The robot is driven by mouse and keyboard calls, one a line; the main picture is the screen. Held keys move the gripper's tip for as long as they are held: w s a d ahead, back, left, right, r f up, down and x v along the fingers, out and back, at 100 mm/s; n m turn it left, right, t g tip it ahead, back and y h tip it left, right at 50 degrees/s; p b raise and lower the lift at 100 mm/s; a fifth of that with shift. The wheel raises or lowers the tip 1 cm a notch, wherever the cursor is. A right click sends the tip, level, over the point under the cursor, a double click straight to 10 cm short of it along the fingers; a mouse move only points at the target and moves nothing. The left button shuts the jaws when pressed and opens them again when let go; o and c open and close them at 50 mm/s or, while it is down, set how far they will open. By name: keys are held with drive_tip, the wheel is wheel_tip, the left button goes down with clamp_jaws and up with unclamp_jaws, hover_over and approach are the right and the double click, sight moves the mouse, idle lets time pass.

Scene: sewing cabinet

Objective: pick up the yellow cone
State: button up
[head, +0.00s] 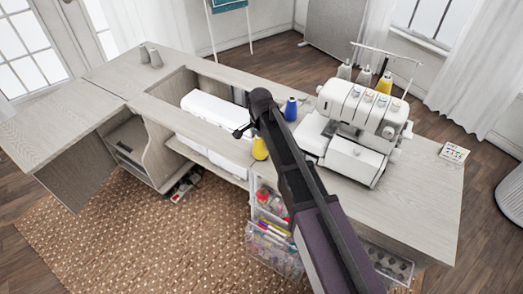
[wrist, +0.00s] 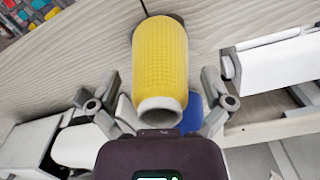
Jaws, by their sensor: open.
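The yellow cone (head: 259,148) is on the cabinet, just below the end of my arm in the head view. In the wrist view the yellow cone (wrist: 160,62) fills the upper middle, its narrow pale open end toward me. My gripper (wrist: 158,98) is open, with one finger on each side of the cone and visible gaps between. In the head view my gripper (head: 250,127) is mostly hidden by my dark arm. A blue cone (head: 291,109) stands to the right; part of it shows behind the yellow cone in the wrist view (wrist: 191,115).
A white serger (head: 352,125) stands to the right, with another yellow cone (head: 384,83) and grey cones behind it. A long white machine (head: 214,107) lies in the cabinet recess at left. Clear drawers (head: 272,240) hang below. The left tabletop (head: 60,125) is bare.

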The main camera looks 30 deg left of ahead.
drive_tip(key=shift+c, duration=0.2)
idle(0.4)
drive_tip(key=c, duration=1.1)
